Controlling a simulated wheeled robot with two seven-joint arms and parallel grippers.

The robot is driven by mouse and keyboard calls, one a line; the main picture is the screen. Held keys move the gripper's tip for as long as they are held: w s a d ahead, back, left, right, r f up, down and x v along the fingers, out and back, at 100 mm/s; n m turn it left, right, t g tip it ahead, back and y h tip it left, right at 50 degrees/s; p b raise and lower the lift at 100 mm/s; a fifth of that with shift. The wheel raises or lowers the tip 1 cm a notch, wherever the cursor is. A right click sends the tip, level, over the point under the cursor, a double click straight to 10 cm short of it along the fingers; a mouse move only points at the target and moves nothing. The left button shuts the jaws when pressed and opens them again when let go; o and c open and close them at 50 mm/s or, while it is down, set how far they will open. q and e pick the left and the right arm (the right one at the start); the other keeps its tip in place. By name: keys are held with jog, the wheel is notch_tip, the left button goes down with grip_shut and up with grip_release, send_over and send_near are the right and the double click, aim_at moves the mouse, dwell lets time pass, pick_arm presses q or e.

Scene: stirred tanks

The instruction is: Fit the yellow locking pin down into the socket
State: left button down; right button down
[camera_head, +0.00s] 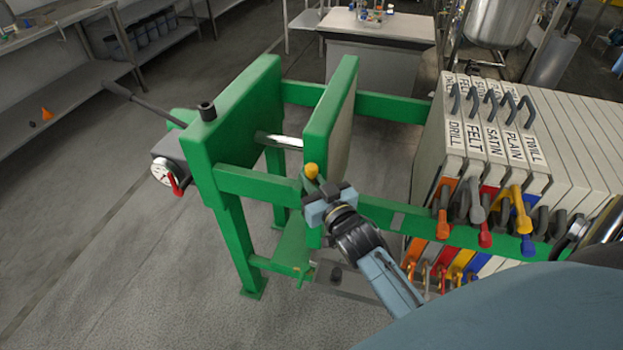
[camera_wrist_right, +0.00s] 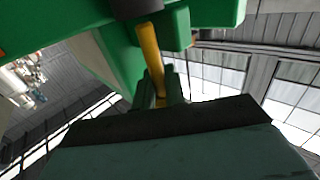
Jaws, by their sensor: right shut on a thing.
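The yellow locking pin shows its rounded yellow head (camera_head: 312,171) just beyond my right gripper (camera_head: 322,190) in the head view, beside the near edge of the movable green plate (camera_head: 331,120). In the right wrist view the pin (camera_wrist_right: 151,55) is a slim yellow shaft running up from between the fingers towards a dark block (camera_wrist_right: 137,8). My right gripper is shut on the pin. Its lower end and any contact with the green frame cannot be made out. I cannot clearly identify the socket; it may be hidden by the gripper. My left gripper is out of view.
The green frame's rail (camera_head: 256,184) runs close to my right gripper. A fixed end plate (camera_head: 235,115) with a gauge (camera_head: 164,173) stands left. White labelled plates (camera_head: 480,150) with coloured levers crowd the right. A gap with a shiny rod (camera_head: 281,141) separates the green plates.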

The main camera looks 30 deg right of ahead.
jog(key=shift+p, duration=0.7)
dwell(1.4)
jog(key=shift+f+b, duration=0.7)
jog(key=shift+f, duration=0.25)
jog(key=shift+f, duration=0.15)
jog(key=c, duration=1.4)
grip_release()
jog(key=shift+o, duration=0.2)
jog(key=shift+f, duration=0.1)
jog(key=shift+s+a, duration=0.1)
jog(key=shift+s, duration=0.05)
jog(key=shift+s+f, duration=0.15)
jog(key=shift+s, duration=0.05)
jog(key=s, duration=1.2)
jog(key=shift+s+a+r, duration=0.3)
jog(key=shift+a+r, duration=0.1)
